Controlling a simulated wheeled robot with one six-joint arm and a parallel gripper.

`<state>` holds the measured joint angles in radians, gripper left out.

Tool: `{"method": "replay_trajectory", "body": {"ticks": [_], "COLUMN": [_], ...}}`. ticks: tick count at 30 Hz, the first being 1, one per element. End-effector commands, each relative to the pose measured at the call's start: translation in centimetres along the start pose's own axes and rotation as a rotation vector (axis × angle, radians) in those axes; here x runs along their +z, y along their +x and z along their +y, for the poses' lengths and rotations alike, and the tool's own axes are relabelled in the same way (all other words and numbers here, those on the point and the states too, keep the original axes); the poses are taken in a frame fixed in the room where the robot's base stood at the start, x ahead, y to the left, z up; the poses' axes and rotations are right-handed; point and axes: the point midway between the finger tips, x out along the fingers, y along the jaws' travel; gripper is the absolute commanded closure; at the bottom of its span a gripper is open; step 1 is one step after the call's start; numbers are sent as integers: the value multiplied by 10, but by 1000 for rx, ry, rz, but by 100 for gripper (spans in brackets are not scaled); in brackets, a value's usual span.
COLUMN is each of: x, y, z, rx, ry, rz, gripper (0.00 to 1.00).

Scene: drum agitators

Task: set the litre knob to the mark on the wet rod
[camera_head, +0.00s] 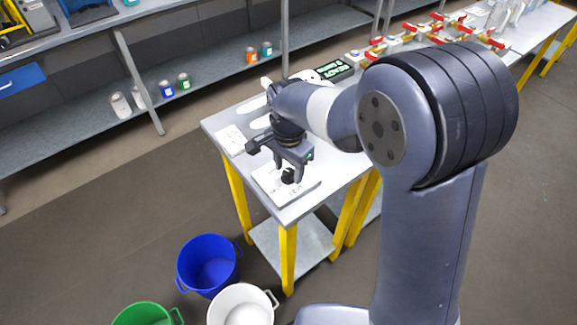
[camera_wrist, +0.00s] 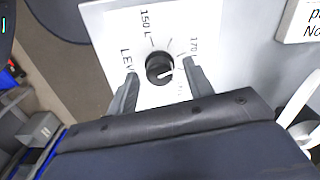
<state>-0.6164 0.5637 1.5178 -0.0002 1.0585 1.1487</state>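The litre knob (camera_wrist: 160,68) is a black round knob on a white plate (camera_wrist: 105,22) in the wrist view. The plate shows "150 L" and "170" marks and part of "LEV". My gripper (camera_wrist: 158,76) is open, one finger on each side of the knob, with gaps visible between. In the head view the knob (camera_head: 288,175) sits just under my gripper (camera_head: 288,166) on the table plate. I cannot make out a wet rod or its mark.
The grey table (camera_head: 222,122) on yellow legs carries a white note card (camera_head: 230,140) and a black display with green text (camera_head: 335,70). Red-handled valves (camera_head: 377,42) stand farther back. A blue bucket (camera_head: 208,265), a white bucket (camera_head: 242,305) and a green bucket (camera_head: 145,314) are on the floor.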

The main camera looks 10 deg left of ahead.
Motion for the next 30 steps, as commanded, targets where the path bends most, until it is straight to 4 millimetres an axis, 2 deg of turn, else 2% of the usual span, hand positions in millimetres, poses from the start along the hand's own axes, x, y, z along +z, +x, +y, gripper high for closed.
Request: {"method": "replay_trajectory", "body": {"ticks": [7, 10, 22, 27, 30], "x": [0, 0, 0, 0, 0], "y": [-1, -8, -83, -102, -107], "z": [0, 0, 0, 0, 0], "rx": [1, -1, -4, -1, 1], "ry": [0, 0, 0, 0, 0], "rz": [0, 0, 2, 1, 0], "gripper": [51, 51, 51, 51, 51]}}
